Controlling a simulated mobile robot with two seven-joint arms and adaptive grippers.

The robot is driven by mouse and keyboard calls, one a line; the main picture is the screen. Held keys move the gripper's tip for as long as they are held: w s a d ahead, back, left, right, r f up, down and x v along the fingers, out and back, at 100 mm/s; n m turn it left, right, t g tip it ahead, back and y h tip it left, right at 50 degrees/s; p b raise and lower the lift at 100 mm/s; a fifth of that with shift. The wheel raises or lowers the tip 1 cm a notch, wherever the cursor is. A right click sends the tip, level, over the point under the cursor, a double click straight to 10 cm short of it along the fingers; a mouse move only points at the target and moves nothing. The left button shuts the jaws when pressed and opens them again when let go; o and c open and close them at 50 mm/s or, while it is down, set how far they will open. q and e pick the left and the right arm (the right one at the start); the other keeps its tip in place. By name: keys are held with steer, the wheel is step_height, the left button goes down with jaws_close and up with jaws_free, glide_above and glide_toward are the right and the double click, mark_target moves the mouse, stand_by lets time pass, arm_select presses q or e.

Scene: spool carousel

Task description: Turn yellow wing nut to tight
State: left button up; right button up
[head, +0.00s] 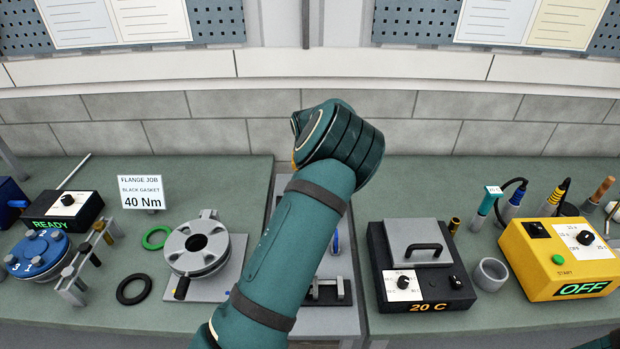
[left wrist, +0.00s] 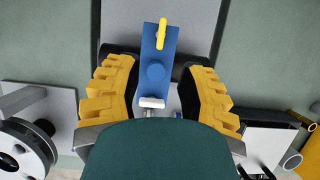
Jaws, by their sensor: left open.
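In the left wrist view, a small yellow wing nut (left wrist: 162,34) sits at the far end of a blue plate (left wrist: 159,52). Its wing lies roughly along the plate's length. A round blue knob or boss is on the plate below it, and a white piece is at the near end. My left gripper (left wrist: 160,75) is open, with one yellow finger on each side of the blue plate. The wing nut is just beyond the fingertips, and I see no contact. In the head view my left arm covers this spot, and the wing nut is hidden.
A grey flange (head: 198,247) with a black handle stands left of my arm, near green (head: 156,237) and black (head: 134,289) rings. A black heater box (head: 420,268) and a yellow box (head: 560,258) reading OFF stand to the right. A brick wall closes the back.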

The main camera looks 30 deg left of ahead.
arm_select(q)
steer(key=x, duration=1)
steer(key=shift+w, duration=0.1)
jaws_close()
